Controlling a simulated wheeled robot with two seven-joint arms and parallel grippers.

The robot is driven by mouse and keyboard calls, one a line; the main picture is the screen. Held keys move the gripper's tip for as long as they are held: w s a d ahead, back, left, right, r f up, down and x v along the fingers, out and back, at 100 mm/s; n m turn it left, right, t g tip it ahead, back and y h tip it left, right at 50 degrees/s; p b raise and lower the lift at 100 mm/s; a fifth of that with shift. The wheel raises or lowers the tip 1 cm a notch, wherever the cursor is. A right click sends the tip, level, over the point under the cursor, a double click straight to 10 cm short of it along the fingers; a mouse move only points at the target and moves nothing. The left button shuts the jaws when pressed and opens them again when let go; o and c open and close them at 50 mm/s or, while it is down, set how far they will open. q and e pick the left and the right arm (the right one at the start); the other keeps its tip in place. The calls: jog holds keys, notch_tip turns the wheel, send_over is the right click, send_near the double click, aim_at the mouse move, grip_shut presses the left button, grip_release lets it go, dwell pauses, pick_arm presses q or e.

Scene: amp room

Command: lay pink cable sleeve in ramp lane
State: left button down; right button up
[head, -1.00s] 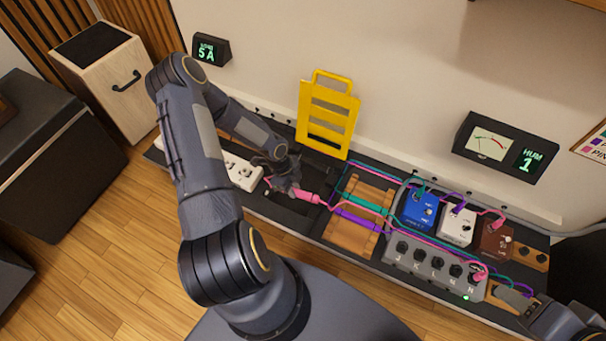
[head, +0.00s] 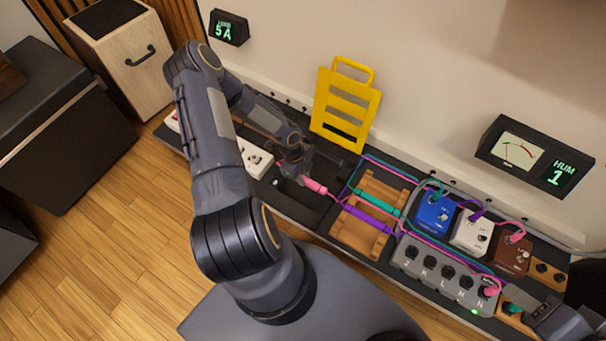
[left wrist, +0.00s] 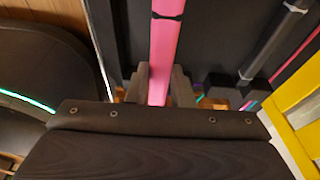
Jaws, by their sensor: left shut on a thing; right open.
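The pink cable sleeve (head: 315,186) is held at the left edge of the wooden ramp (head: 360,240), above the dark board. My left gripper (head: 296,172) is shut on its left end. In the left wrist view the pink sleeve (left wrist: 165,50) runs lengthwise between the two fingers (left wrist: 160,82). A teal sleeve (head: 378,202) and a purple sleeve (head: 369,221) lie across the ramp, teal nearer the wall. Whether the pink sleeve touches the ramp is unclear. My right gripper (head: 525,309) is open at the lower right, partly out of frame.
A yellow slotted panel (head: 345,108) stands behind the ramp, against the wall. Blue (head: 434,212), white (head: 471,233) and brown (head: 513,255) pedals and a grey jack box (head: 440,268) stand right of the ramp, with cables running over them. A white power strip (head: 255,158) is at left.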

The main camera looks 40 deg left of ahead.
pick_arm(q)
jog(key=shift+f+b, duration=0.85)
jog(key=shift+f, duration=0.6)
jog(key=shift+f+b, duration=1.65)
jog(key=shift+f, duration=0.1)
jog(key=c, duration=1.2)
grip_release()
jog(key=p+v, duration=0.3)
jog(key=v, duration=0.5)
jog(key=shift+f, duration=0.1)
